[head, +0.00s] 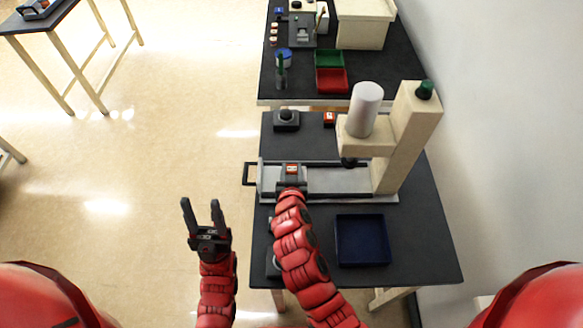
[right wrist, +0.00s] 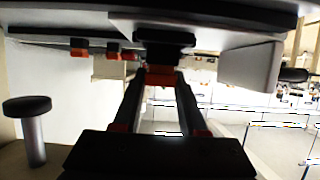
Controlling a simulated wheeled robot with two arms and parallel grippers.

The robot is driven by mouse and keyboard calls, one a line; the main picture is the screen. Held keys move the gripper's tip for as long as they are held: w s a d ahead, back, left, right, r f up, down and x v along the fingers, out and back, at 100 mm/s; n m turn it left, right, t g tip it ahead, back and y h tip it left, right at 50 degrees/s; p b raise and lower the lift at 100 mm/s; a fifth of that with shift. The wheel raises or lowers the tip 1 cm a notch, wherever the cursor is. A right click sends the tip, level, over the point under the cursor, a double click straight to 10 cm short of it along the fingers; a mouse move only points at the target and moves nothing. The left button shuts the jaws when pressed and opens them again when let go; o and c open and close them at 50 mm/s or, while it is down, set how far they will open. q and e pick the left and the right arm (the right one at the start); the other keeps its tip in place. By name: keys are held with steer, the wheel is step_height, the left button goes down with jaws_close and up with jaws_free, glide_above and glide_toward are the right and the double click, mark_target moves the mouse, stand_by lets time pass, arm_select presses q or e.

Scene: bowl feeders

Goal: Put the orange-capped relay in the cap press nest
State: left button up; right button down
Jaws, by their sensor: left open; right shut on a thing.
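The orange-capped relay (head: 291,168) is at the left part of the press slide, its orange top facing up. My right gripper (head: 291,179) is shut on it; in the right wrist view its orange cap (right wrist: 160,77) sits between the fingertips, with dark parts beyond. The cap press (head: 404,140) stands at the right, with a white cylinder and a dark ram foot (head: 348,162). The nest is largely hidden by my gripper and the relay; I cannot tell whether the relay is seated. My left gripper (head: 203,216) is open and empty over the floor, left of the table.
Another orange-topped relay (head: 329,119) and a dark button box (head: 286,120) lie behind the slide. A blue tray (head: 362,240) lies in front, empty. Green (head: 329,58) and red (head: 331,80) bins are on the back table. The press ram (right wrist: 35,140) shows in the right wrist view.

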steer(key=shift+f, duration=0.2)
steer(key=shift+c, duration=2.2)
jaws_free()
steer(key=shift+r, duration=0.25)
steer(key=shift+s, duration=0.25)
steer(key=shift+b+v, duration=1.75)
steer(key=shift+v, duration=4.05)
